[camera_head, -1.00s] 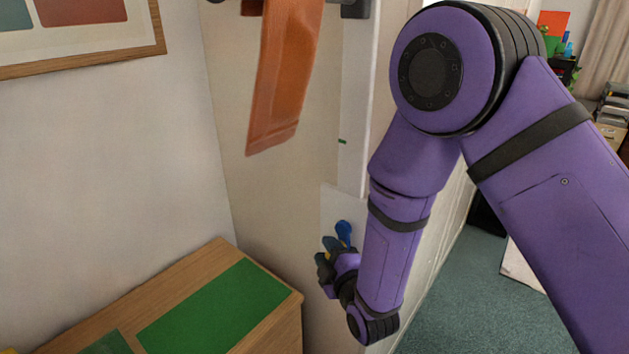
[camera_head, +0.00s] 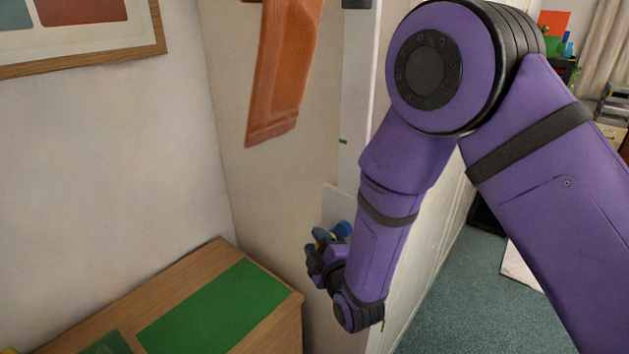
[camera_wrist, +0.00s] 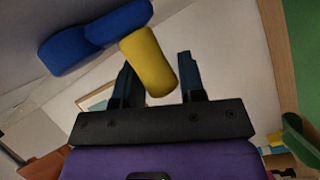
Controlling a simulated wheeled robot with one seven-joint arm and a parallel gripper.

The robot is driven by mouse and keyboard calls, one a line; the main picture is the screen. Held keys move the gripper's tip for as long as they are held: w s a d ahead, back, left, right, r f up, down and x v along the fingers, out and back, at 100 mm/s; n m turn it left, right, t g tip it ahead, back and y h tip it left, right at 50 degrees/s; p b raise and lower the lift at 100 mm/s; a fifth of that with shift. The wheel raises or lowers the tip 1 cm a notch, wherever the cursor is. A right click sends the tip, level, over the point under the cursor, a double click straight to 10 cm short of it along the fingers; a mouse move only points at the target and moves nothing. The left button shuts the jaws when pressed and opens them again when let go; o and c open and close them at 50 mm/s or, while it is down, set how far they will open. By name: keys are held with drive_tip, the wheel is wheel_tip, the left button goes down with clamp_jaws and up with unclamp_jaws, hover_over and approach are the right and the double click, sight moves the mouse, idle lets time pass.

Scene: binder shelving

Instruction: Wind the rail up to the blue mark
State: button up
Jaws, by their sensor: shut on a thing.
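A crank with a blue arm (camera_head: 341,229) is on the pale wall panel low in the head view. In the wrist view its blue arm (camera_wrist: 85,38) and yellow knob (camera_wrist: 148,60) show clearly. My gripper (camera_head: 317,246) is shut on the yellow knob, one finger on each side in the wrist view (camera_wrist: 157,70). An orange cloth (camera_head: 283,75) hangs down from above the picture's top edge. The rail is out of view. A dark block (camera_head: 357,3) sits at the top of a grey upright strip (camera_head: 355,90). A small green mark (camera_head: 343,141) is on the strip. I see no blue mark.
A wooden cabinet (camera_head: 292,312) with a green mat (camera_head: 215,308) on top stands at the lower left, close to my gripper. A framed picture (camera_head: 154,25) hangs at the upper left. Carpeted floor (camera_head: 450,310) lies open at the right.

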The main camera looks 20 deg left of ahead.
drive_tip(key=shift+w+r, duration=0.15)
drive_tip(key=shift+r, duration=0.05)
drive_tip(key=shift+w+a+r, duration=0.2)
drive_tip(key=shift+a+r, duration=0.15)
drive_tip(key=shift+r, duration=0.4)
